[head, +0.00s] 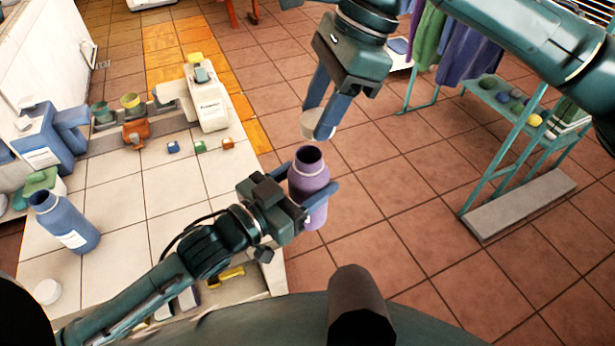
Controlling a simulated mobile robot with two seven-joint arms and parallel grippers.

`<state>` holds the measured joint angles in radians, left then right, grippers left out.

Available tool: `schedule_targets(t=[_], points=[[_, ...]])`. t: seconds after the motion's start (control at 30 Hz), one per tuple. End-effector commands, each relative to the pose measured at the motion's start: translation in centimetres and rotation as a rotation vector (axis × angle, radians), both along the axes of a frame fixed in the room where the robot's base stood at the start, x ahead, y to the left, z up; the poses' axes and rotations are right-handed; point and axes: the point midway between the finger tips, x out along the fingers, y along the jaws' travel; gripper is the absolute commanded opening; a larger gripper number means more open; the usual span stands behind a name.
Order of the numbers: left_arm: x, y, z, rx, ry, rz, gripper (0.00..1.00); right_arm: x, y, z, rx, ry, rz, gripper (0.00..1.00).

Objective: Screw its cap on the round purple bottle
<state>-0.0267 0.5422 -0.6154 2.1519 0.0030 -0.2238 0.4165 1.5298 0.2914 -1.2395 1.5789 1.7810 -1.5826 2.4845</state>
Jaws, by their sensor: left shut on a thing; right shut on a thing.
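The round purple bottle (309,172) is held upright in my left gripper (315,197), off the right edge of the white counter. Its neck is bare, with a dark open mouth facing up. My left gripper is shut around the bottle's body. My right gripper (325,112) comes down from above, shut on a white round cap (319,124). The cap is just above the bottle's mouth in the picture and apart from it. The fingers partly hide the cap.
The tiled counter (115,190) at left carries a blue bottle (65,222), a loose white cap (47,291), a blue jug (45,140), a white dispenser (207,100) and small coloured blocks. A teal rack (500,165) stands at right. Floor between is clear.

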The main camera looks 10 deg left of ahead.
Motion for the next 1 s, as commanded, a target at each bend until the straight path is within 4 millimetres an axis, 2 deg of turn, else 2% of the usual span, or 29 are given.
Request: schedule_targets(t=[0.13,0.53,1.0], points=[[0.0,0.0,0.2,-0.002,-0.004,-0.001,0.13,-0.2,0.9,0.8,-0.001,0.000,-0.050,0.21],[0.0,0.0,0.2,-0.002,-0.004,-0.001,0.13,-0.2,1.0,0.7,-0.001,0.001,-0.056,0.21],[0.0,0.0,0.2,-0.002,-0.004,-0.001,0.13,-0.2,0.9,-2.9,-0.002,0.002,-0.056,0.21]])
